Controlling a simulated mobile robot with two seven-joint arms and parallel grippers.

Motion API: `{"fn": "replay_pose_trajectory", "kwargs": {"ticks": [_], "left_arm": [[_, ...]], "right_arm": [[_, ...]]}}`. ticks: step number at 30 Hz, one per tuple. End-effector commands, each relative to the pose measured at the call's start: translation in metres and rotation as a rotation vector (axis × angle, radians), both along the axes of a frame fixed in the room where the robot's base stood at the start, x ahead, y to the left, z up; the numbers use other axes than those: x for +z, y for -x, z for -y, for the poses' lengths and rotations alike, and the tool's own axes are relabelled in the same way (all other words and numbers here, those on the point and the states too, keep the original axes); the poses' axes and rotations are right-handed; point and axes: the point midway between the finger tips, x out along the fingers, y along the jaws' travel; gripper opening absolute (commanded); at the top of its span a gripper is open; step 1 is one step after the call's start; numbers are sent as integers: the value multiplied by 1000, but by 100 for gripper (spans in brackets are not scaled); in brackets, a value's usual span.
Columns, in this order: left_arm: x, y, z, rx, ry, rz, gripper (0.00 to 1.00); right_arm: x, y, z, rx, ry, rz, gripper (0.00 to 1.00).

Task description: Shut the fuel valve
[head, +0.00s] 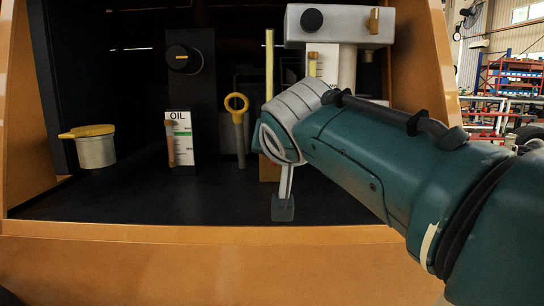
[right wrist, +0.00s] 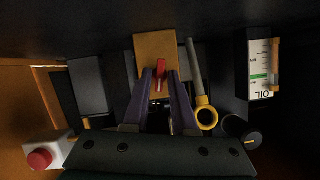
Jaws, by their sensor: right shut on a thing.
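The fuel valve shows in the right wrist view as a small red lever (right wrist: 161,80) in front of a tan block (right wrist: 155,48). My right gripper (right wrist: 161,73) has one dark finger on each side of the lever and is shut on it. The lever looks roughly in line with the fingers; its exact angle is hard to tell. In the head view my right arm reaches in from the right and its wrist hides the lever and most of the tan block (head: 268,168). My left gripper is in neither view.
A yellow-ringed dipstick (head: 237,103) and an OIL gauge (head: 180,140) stand left of my wrist. A yellow-lidded filler (head: 95,150) is farther left, a black knob (head: 183,58) above. The right wrist view shows a red button (right wrist: 40,158). The dark floor's front left is clear.

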Motion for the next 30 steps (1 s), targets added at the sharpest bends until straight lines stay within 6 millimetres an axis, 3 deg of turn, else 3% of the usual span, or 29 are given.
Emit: {"fn": "replay_pose_trajectory", "kwargs": {"ticks": [23, 24, 28, 30], "left_arm": [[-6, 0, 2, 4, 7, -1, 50], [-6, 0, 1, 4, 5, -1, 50], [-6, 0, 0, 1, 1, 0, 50], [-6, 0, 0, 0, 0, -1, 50]], "right_arm": [[0, 0, -1, 0, 100, 0, 0], [0, 0, -1, 0, 100, 0, 28], [0, 0, -1, 0, 99, 0, 42], [0, 0, -1, 0, 99, 0, 42]]}}
